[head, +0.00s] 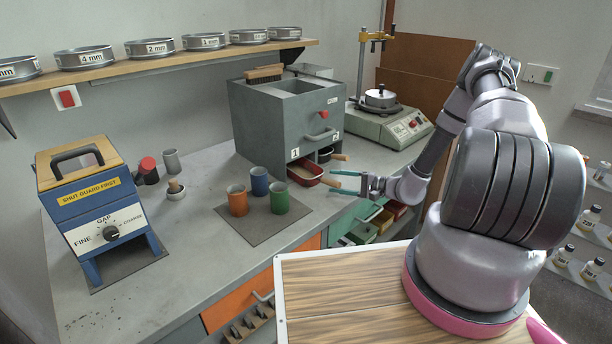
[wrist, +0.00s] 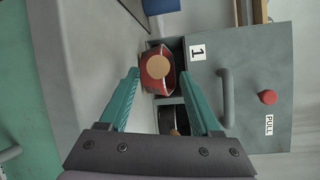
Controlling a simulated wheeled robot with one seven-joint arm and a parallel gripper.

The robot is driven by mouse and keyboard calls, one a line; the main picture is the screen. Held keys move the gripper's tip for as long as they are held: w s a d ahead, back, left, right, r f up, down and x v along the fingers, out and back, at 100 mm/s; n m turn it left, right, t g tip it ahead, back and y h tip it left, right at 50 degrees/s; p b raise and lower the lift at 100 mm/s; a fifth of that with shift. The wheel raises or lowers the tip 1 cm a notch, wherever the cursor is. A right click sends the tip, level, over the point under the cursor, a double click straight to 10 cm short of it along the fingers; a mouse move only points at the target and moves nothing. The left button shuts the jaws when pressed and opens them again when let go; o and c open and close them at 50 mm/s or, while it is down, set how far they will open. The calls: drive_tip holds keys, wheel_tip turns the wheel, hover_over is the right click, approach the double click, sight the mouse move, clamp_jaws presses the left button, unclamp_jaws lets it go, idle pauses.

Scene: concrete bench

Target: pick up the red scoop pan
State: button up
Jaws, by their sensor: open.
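The red scoop pan (head: 306,172) sticks out of the lower left opening, marked 1, of a grey box on the bench, its wooden handle pointing toward my gripper. In the wrist view the red pan (wrist: 152,84) is seen end-on, with the round handle end in front of it. My gripper (head: 336,181) has teal fingers and is open. In the wrist view its fingertips (wrist: 160,73) lie on either side of the handle end.
A dark pan (wrist: 180,121) with a wooden handle sits in the neighbouring opening. The grey box (head: 262,120) rises behind. Open drawers (head: 362,231) lie below the gripper.

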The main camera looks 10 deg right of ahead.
sight(327, 181)
drive_tip(key=x, duration=0.4)
drive_tip(key=shift+f, duration=0.25)
clamp_jaws()
idle(1.1)
